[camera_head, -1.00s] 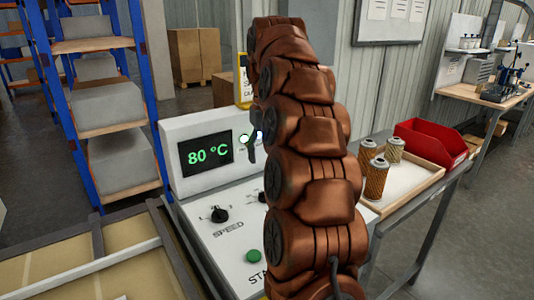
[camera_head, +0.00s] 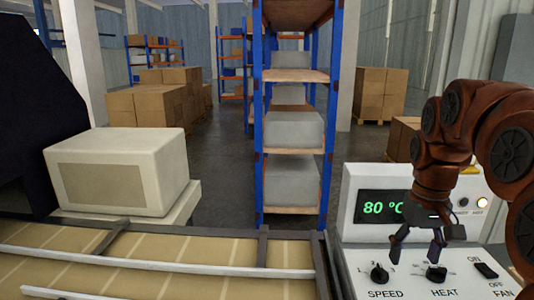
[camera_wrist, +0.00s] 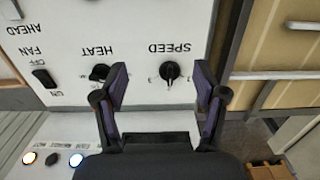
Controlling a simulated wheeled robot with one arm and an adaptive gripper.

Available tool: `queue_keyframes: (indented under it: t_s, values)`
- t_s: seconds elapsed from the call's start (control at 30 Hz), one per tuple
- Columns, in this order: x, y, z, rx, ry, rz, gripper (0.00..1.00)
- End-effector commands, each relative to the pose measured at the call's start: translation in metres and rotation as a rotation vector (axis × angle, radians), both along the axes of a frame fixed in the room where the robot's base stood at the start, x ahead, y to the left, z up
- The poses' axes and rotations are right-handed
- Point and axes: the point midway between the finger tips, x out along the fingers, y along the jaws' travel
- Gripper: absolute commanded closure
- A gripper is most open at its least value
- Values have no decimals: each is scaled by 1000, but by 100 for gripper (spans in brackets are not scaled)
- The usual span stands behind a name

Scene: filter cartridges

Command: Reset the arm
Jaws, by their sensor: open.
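My gripper (camera_head: 417,254) hangs fingers-down over the front of the white control panel (camera_head: 352,268) at the right of the head view. Its two fingers are spread apart with nothing between them. In the wrist view the open gripper (camera_wrist: 161,85) shows from behind, with the panel beyond it upside down. The SPEED knob (camera_wrist: 169,71) lies past the fingers, nearer the right one. The HEAT knob (camera_wrist: 99,73) is by the left finger. I cannot tell whether the fingers touch the panel. My copper arm arches down from the right edge.
The panel's display (camera_head: 380,207) reads 80 °C, partly covered by my gripper. A FAN switch (camera_head: 486,270) sits at the right. A conveyor (camera_head: 160,262) with pale rails runs left of the panel, with a beige box-shaped unit (camera_head: 120,170) behind it. Blue shelving (camera_head: 292,150) stands behind.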

Motion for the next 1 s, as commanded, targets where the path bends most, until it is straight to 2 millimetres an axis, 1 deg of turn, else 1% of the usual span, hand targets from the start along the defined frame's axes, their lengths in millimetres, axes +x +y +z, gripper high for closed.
queue_keyframes:
  t_s: [0.03, 0.2, 0.37, 0.5, 0.6, 0.8, 0.9, 1.0]
  values:
    - [-12, 11, 0, 0, 10, 12, 29]
    - [-48, 42, -11, 2, 27, 42, 29]
    - [-87, 66, -25, 0, 46, 62, 29]
    - [-123, 83, -39, -1, 63, 70, 29]
    - [-150, 93, -50, -1, 75, 71, 29]
    - [-202, 106, -74, -6, 98, 62, 29]
    - [-222, 108, -84, -6, 107, 56, 29]
    - [-235, 109, -92, -7, 113, 51, 29]
